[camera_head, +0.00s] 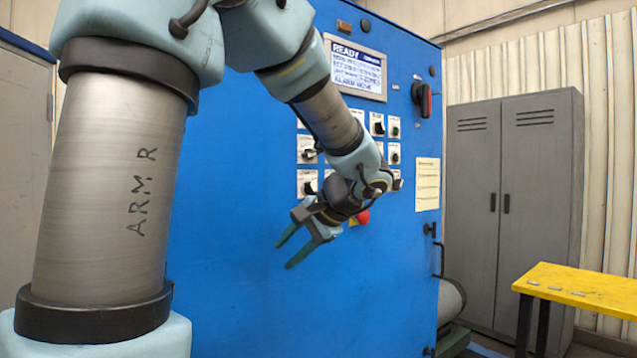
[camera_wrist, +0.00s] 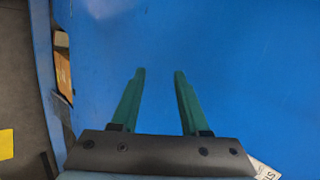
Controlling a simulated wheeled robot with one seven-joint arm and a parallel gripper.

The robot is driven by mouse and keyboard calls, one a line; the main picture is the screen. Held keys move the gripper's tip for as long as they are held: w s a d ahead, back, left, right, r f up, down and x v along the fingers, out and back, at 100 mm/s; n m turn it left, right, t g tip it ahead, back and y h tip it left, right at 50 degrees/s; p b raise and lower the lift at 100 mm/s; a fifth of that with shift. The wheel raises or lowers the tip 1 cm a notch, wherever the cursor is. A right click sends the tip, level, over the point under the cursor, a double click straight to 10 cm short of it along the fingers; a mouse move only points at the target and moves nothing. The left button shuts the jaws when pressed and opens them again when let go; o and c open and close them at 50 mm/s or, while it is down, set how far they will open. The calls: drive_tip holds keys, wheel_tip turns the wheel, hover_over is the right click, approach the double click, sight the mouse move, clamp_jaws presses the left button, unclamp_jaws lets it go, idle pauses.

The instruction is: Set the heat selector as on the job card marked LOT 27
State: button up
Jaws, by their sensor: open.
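A blue control cabinet (camera_head: 240,190) fills the middle of the head view. Its panel has several rotary knobs on white plates, such as one at the left (camera_head: 307,155) and one at the upper right (camera_head: 377,124). My arm hides part of the panel, and I cannot tell which knob is the heat selector. A pale card (camera_head: 427,184) with printed lines hangs at the panel's right; its text is too small to read. My gripper (camera_head: 284,256) is open and empty, below and left of the knobs. In the wrist view its green fingers (camera_wrist: 160,73) stand apart before bare blue surface.
A display (camera_head: 356,69) reads READY at the top. A red button (camera_head: 361,217) sits close behind my wrist. A black and red switch (camera_head: 422,98) is at the upper right. A grey locker (camera_head: 512,200) and a yellow bench (camera_head: 590,290) with small pale pieces stand to the right.

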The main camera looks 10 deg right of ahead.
drive_tip(key=w+d+r+t+y+b, duration=0.1)
drive_tip(key=d+r+t+b, duration=0.3)
drive_tip(key=d+r, duration=0.5)
drive_tip(key=t+y, duration=0.1)
drive_tip(key=t, duration=0.3)
approach(314, 154)
drive_tip(key=shift+n+y, duration=0.3)
drive_tip(key=shift+n, duration=0.2)
drive_tip(key=p+x, duration=0.3)
drive_tip(key=x, duration=0.4)
drive_tip(key=shift+w+f, duration=0.1)
drive_tip(key=shift+w, duration=0.1)
drive_tip(key=shift+w+a+f+t, duration=0.1)
drive_tip(key=shift+w+a+t, duration=0.2)
drive_tip(key=shift+w, duration=0.2)
clamp_jaws()
